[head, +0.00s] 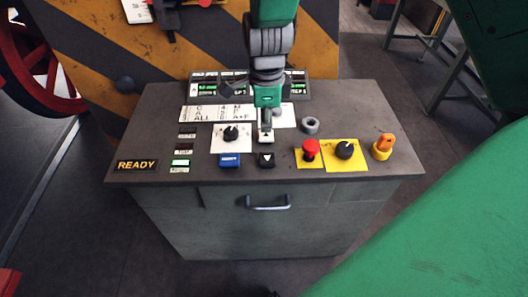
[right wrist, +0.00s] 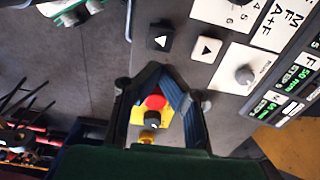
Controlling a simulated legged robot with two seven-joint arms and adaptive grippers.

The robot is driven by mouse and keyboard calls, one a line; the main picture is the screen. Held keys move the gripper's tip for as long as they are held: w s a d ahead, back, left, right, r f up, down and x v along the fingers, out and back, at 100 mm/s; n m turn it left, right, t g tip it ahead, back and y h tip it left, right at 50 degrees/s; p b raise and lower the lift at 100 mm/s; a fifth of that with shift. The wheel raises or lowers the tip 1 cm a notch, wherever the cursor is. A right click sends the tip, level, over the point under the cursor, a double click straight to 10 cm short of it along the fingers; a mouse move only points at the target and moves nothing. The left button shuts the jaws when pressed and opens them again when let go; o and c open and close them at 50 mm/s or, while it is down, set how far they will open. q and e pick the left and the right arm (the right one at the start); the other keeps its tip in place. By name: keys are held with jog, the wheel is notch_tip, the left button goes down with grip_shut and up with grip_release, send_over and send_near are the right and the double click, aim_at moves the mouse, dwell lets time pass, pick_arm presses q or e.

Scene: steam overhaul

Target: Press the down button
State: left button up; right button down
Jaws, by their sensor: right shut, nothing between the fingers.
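The down button (head: 266,160) is black with a white triangle pointing down, near the front edge of the grey console in the head view. It also shows in the right wrist view (right wrist: 160,37). The white up button (head: 266,138), with a black triangle, sits just behind it and also shows in the right wrist view (right wrist: 207,48). My right gripper (head: 266,126) points down over the panel, its tips by the white button in the head view. It is shut and empty. In the right wrist view its fingertips (right wrist: 154,70) appear below the black button. Contact cannot be told. My left gripper is not in view.
The console (head: 390,170) also carries a blue button (head: 229,160), a red mushroom button (head: 311,149), a black knob on a yellow plate (head: 345,149) and an orange switch (head: 384,146). A READY sign (head: 137,165) is at left. A handle (head: 268,205) is on the front.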

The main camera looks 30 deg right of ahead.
aim_at(266, 159)
jog(key=f, duration=0.9)
jog(key=shift+d+f+p, duration=0.25)
jog(key=shift+f+p, duration=0.05)
jog(key=shift+f, duration=0.1)
jog(key=shift+a+f, duration=0.3)
jog(key=shift+f, duration=0.15)
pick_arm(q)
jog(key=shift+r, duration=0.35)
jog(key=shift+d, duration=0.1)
pick_arm(e)
jog(key=shift+d, duration=0.1)
